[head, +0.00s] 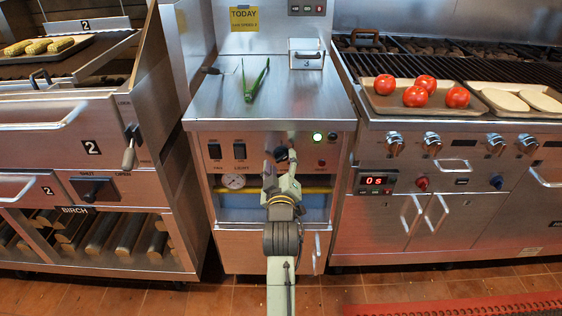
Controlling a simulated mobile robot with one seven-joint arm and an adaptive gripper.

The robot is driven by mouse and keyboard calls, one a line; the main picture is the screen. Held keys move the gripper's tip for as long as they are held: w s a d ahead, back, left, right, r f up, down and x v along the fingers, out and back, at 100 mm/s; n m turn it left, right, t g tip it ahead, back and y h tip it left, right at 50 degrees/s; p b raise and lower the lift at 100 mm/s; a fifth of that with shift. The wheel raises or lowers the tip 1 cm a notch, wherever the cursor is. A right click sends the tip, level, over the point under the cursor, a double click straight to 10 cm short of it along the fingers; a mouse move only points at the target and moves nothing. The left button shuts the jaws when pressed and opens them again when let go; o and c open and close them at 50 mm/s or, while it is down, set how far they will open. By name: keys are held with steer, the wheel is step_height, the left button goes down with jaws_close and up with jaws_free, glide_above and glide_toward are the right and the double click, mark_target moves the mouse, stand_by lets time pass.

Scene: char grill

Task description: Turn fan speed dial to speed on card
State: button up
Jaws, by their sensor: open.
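The yellow card (244,19) is on the steel back panel above the middle counter. Its top line reads TODAY; the smaller line below is too small to read surely. My arm reaches up to the front panel (207,174) of the middle unit. My gripper (282,156) is open at that panel, right of two black switches. A dark round knob (281,153), seemingly the fan speed dial, shows partly at the fingertips. My gripper hides most of it, so its pointer and marks cannot be read. I cannot tell whether the fingers touch it.
Two black switches (239,151) and a green lamp (317,137) flank my gripper. A gauge (233,180) and yellow pipe (318,190) lie below. Green tongs (256,82) rest on the counter. Grills stand both sides, with tomatoes (415,97) right and corn (38,47) left.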

steer(key=s, duration=1.1)
